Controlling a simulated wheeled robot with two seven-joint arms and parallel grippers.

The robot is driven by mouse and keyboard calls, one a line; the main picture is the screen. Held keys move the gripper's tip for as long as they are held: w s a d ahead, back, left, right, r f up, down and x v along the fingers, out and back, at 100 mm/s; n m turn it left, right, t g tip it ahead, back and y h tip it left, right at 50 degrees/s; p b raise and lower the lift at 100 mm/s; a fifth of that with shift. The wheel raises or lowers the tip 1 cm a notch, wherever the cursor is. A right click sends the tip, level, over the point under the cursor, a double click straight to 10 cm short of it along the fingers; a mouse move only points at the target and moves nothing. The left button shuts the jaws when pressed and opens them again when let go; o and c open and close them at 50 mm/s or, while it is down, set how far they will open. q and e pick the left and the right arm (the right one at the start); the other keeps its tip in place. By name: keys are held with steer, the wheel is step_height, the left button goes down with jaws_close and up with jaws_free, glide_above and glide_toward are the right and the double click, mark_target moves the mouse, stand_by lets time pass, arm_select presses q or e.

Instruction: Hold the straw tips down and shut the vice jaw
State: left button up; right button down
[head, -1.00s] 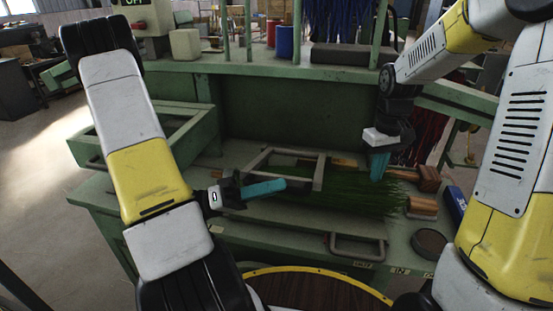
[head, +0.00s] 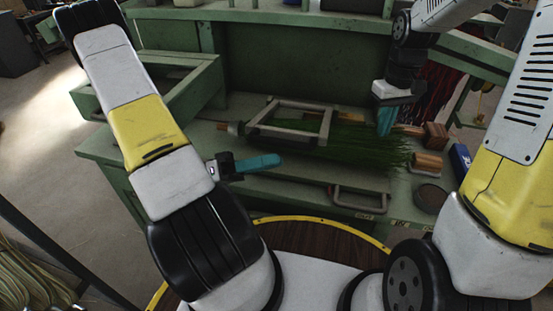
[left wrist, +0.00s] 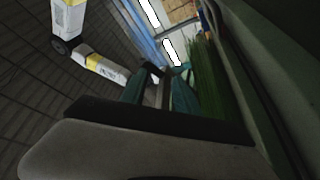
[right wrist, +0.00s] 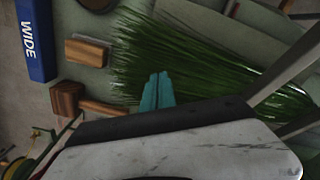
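The green straw bundle (head: 365,145) lies flat on the green bench, its loose tips fanned to the right. A grey metal frame (head: 300,107), which looks like the vice jaw, crosses its left part. My right gripper (head: 386,121) points down at the straw near the tips; its teal fingers (right wrist: 157,90) are together over the straw in the right wrist view. Contact with the straw is unclear. My left gripper (head: 262,163) points right at the bench front, before the frame. Its teal fingers (left wrist: 160,92) stand apart in the left wrist view, with a grey bar visible between them.
A U-shaped grey handle (head: 360,199) sticks out at the bench front. Wooden blocks (head: 428,163), a dark round disc (head: 431,198) and a blue box (head: 460,163) lie at the right.

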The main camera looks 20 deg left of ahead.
arm_select(q)
steer(key=v, duration=1)
